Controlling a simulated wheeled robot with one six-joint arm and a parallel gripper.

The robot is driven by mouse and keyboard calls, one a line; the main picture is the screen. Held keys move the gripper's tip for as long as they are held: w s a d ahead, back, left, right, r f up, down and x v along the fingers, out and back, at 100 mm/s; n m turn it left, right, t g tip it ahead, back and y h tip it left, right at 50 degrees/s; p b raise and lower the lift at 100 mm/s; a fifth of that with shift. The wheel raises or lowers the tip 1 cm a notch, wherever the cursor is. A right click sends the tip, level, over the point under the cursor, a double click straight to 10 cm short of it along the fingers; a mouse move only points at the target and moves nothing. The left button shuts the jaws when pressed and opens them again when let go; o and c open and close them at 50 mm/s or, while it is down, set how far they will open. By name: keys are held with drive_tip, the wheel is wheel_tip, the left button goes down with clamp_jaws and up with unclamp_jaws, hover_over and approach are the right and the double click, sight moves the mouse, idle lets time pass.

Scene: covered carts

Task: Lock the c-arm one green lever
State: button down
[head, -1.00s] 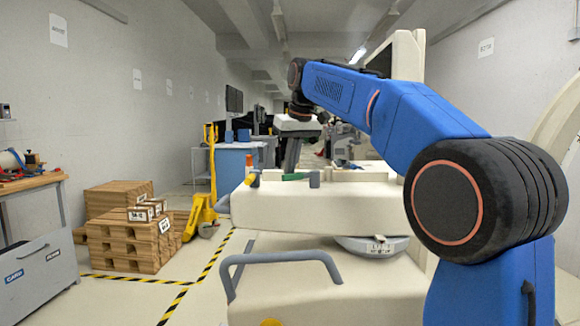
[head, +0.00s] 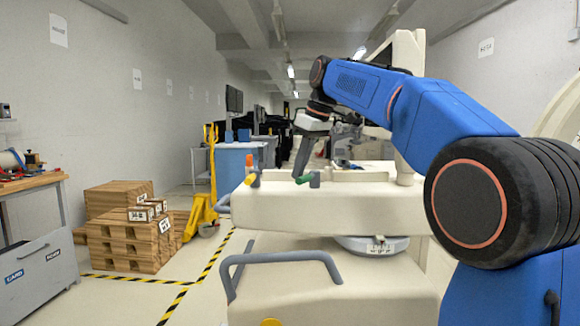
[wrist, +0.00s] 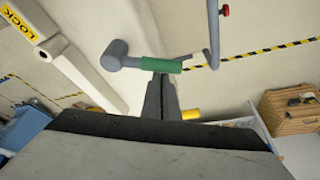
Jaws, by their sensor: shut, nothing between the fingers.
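The green lever (head: 304,180) sits on top of the cream cart body, with its grey hub (head: 315,180) at its right end. In the head view it looks short and points to the lower left. In the wrist view the green lever (wrist: 162,65) runs right from the grey hub (wrist: 115,56). My gripper (wrist: 164,80) is shut and empty, its tips right against or just beside the green part; contact is not certain. In the head view my gripper (head: 299,177) comes down just beside the lever. A LOCK label (wrist: 20,22) is on a cream bar.
A yellow lever (head: 251,180) and an orange-topped post (head: 249,161) stand at the cart's left end. A grey handle (head: 285,258) juts out in front. A cream upright (head: 408,150) stands to the right. Wooden crates (head: 125,240) and a yellow pallet jack (head: 203,208) are at left.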

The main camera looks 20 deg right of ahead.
drive_tip(key=shift+s+d, duration=1.1)
drive_tip(key=shift+d, duration=0.3)
wheel_tip(320, 180, up, 10)
hover_over(307, 179)
drive_tip(key=shift+s+d+r, duration=0.1)
drive_tip(key=shift+s+d, duration=0.05)
drive_tip(key=shift+d, duration=0.05)
idle(0.4)
drive_tip(key=shift+s, duration=0.1)
idle(0.3)
drive_tip(key=s+f+m+h, duration=0.1)
drive_tip(key=s+f+m, duration=0.2)
drive_tip(key=s+f, duration=0.8)
drive_tip(key=s+d+f+m+t+h, duration=0.1)
drive_tip(key=s+f+m, duration=0.2)
drive_tip(key=s+f, duration=0.8)
drive_tip(key=s+f+m+t, duration=0.1)
drive_tip(key=s+f, duration=1)
drive_tip(key=f, duration=1.3)
drive_tip(key=shift+s+d+m+h, duration=0.25)
drive_tip(key=shift+d+m+h, duration=0.15)
drive_tip(key=shift+m, duration=0.5)
